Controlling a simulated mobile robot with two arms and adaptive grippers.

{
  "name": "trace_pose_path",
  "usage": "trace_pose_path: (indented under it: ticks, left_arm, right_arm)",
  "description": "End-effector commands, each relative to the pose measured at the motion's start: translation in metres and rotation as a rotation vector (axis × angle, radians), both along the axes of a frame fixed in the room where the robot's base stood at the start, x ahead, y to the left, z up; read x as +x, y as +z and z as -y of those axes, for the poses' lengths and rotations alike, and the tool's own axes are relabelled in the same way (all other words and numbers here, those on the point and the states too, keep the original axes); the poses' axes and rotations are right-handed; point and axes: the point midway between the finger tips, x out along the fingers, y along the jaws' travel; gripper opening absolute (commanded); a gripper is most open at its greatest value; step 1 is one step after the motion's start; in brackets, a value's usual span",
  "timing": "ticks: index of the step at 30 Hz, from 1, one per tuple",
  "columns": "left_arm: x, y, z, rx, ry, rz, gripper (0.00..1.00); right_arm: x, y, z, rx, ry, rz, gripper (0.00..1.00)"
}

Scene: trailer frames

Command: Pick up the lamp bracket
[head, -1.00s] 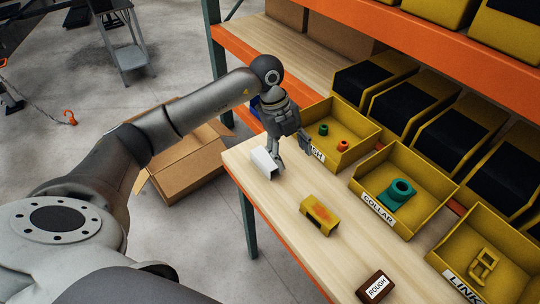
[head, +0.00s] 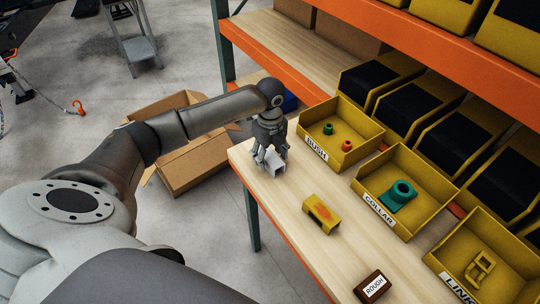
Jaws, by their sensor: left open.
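A white, hollow channel-shaped piece (head: 275,168) lies near the far left end of the wooden bench top. A yellow, rust-marked bracket (head: 321,213) with an opening in its side lies nearer the middle. No label shows which of the two is the lamp bracket. My left gripper (head: 271,160) points down at the white piece, open, with its fingers close around it. The fingers hide part of the piece, and I cannot tell whether they touch it. My right gripper is out of view.
Yellow bins line the bench's right side: BUSH (head: 318,148) with green and orange parts, COLLAR (head: 378,211) with a teal part, and LINK (head: 459,288) with a yellow part. A brown ROUGH block (head: 372,287) lies at the front. An open cardboard box (head: 190,166) stands beyond the bench's left edge.

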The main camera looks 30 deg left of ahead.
Motion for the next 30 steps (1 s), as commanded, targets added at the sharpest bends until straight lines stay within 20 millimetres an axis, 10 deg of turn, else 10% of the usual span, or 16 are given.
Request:
trace_pose_path:
  ticks: [11,24,30]
  left_arm:
    - [0.001,-0.016,-0.001,0.0,0.0,0.002,0.61]
    - [0.001,-0.015,-0.001,0.0,0.0,0.002,0.08]
    - [0.001,-0.015,-0.001,0.0,0.0,0.003,0.08]
  right_arm:
    - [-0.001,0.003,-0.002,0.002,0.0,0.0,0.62]
    - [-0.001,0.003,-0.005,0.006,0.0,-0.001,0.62]
    - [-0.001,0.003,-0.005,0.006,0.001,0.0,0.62]
